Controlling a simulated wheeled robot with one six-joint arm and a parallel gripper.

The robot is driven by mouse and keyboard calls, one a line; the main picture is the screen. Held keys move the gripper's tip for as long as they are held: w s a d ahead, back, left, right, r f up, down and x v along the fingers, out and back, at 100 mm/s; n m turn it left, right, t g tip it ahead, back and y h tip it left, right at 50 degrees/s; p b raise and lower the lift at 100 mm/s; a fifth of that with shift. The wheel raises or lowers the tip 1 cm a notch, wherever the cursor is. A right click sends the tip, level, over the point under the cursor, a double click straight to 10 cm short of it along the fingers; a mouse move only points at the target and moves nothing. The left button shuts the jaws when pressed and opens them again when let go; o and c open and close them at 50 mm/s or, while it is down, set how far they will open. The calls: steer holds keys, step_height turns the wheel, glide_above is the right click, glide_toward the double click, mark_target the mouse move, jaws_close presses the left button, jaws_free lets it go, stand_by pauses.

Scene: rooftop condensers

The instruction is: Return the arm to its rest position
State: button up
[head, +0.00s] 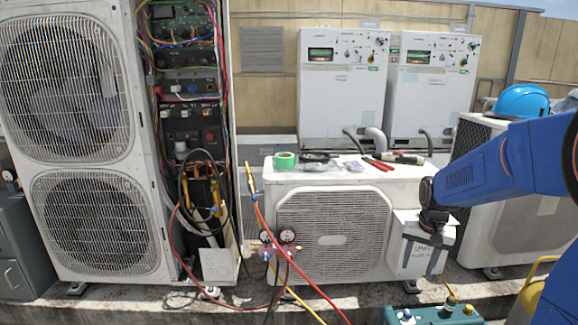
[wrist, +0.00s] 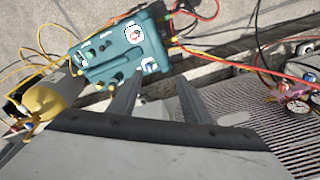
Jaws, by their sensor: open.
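My blue arm (head: 500,165) reaches in from the right in the head view, bent down at the wrist. My gripper (head: 423,262) hangs in front of the right end of the small white condenser (head: 400,182). In the wrist view my gripper (wrist: 160,88) shows two grey fingers spread apart with nothing held between them. A teal device (wrist: 122,48) with knobs and ports lies beyond the fingertips, apart from them. The same teal device shows low in the head view (head: 432,315), below my gripper.
Green tape (head: 285,160), red-handled pliers (head: 378,164) and other tools lie on the small condenser. A gauge manifold (head: 272,246) with red and yellow hoses hangs before it. A tall open condenser (head: 70,100) stands left. A blue helmet (head: 521,102) rests on the right unit.

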steer(key=s+a+r+n+t, duration=0.1)
steer(key=s+a+r+n, duration=0.1)
steer(key=s, duration=0.7)
steer(key=s+a+r+n+t, duration=0.1)
steer(key=s+a+r, duration=0.2)
steer(key=s, duration=0.7)
steer(key=s+a+r+n+t, duration=0.1)
steer(key=s+a, duration=0.3)
steer(key=s, duration=0.5)
steer(key=shift+s+a+r+n, duration=0.2)
steer(key=shift+s+r+n, duration=0.2)
steer(key=shift+r+n, duration=0.45)
steer(key=shift+o, duration=0.5)
steer(key=shift+w, duration=0.1)
